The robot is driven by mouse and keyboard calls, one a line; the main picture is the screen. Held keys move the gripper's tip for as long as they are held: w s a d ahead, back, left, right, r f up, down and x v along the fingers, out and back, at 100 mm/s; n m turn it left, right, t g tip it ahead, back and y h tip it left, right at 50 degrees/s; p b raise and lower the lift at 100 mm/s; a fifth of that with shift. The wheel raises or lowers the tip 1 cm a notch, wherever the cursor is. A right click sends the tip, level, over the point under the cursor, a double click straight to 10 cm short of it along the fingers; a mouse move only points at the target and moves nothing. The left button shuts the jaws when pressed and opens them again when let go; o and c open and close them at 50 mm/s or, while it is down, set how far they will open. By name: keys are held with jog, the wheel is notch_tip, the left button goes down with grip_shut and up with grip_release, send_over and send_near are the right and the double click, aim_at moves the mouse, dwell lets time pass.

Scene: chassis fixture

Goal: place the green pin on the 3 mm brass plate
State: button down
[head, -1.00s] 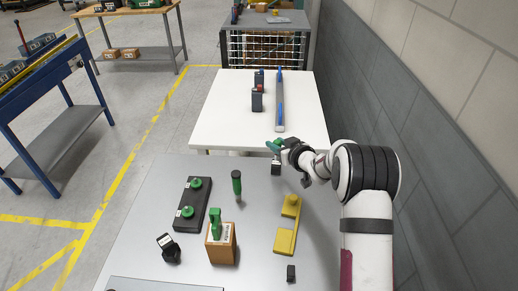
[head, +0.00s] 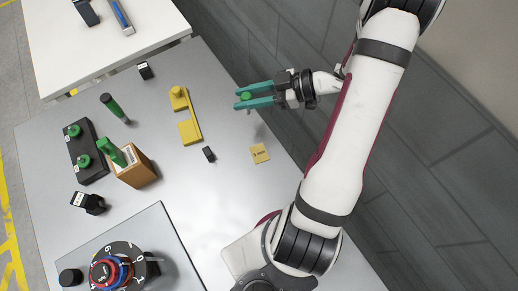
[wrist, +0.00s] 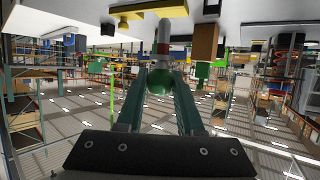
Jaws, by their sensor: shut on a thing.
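My gripper (head: 248,97) is in the air over the right side of the grey table, its teal fingers shut on a green pin (head: 246,96). In the wrist view the pin's round green head (wrist: 158,81) sits between the fingers (wrist: 160,90), and its pale shank points toward the table. A small square brass plate (head: 259,154) with a dark marking lies flat on the table, below the gripper in the head picture. Its marking is too small to read surely. The pin is apart from the plate, and the plate's top is bare.
A yellow fixture (head: 189,131) and a small black block (head: 209,154) lie left of the plate. Further left are a black base (head: 92,166) with two green knobs, a wooden block (head: 138,172) and a green-handled tool (head: 113,107). A dial unit (head: 122,262) stands at front left. A wall runs along the right.

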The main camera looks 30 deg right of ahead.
jog(key=r+n+g, duration=0.1)
send_over(259, 153)
jog(key=shift+y, duration=0.3)
notch_tip(259, 153, down, 10)
jog(key=shift+s+r, duration=0.1)
jog(key=shift+r, duration=0.15)
jog(key=c, duration=0.5)
grip_release()
jog(key=shift+f, duration=0.1)
jog(key=shift+c, duration=0.2)
